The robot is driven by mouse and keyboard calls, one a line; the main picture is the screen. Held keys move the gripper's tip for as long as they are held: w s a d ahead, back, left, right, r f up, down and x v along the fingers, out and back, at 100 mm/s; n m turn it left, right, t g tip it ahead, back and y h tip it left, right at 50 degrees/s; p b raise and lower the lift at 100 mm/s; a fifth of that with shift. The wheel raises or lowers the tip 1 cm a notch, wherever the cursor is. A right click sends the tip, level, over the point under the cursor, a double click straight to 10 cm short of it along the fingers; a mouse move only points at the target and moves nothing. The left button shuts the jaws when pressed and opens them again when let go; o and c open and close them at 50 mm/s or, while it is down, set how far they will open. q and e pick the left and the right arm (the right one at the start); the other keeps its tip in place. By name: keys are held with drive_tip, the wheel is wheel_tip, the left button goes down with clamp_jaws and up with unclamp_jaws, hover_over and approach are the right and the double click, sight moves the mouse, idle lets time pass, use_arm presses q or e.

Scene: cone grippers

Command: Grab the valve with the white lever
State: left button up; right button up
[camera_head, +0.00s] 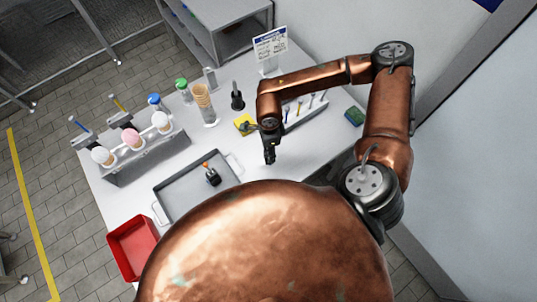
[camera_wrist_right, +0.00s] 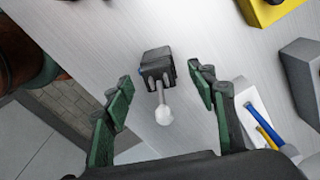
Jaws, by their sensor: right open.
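The valve with the white lever shows in the right wrist view as a black block (camera_wrist_right: 157,64) with a white round-ended lever (camera_wrist_right: 164,114). It lies between the spread green fingers of my right gripper (camera_wrist_right: 163,86), with gaps on both sides. The gripper is open and empty. In the head view my right gripper (camera_head: 270,155) points down over the white table, right of the tray. I cannot make out the valve there; the gripper seems to cover it. My left gripper is not in view.
A grey tray (camera_head: 184,208) holds a black piece with an orange tip (camera_head: 212,177). A yellow block (camera_head: 244,124), a grey holder with coloured sticks (camera_head: 306,112), stacked cones (camera_head: 202,97), and a cone rack (camera_head: 150,158) stand around. A red bin (camera_head: 128,250) is at lower left.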

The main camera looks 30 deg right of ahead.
wheel_tip(320, 180, down, 3)
drive_tip(key=shift+a+f, duration=0.15)
drive_tip(key=shift+c, duration=0.2)
clamp_jaws()
idle(0.5)
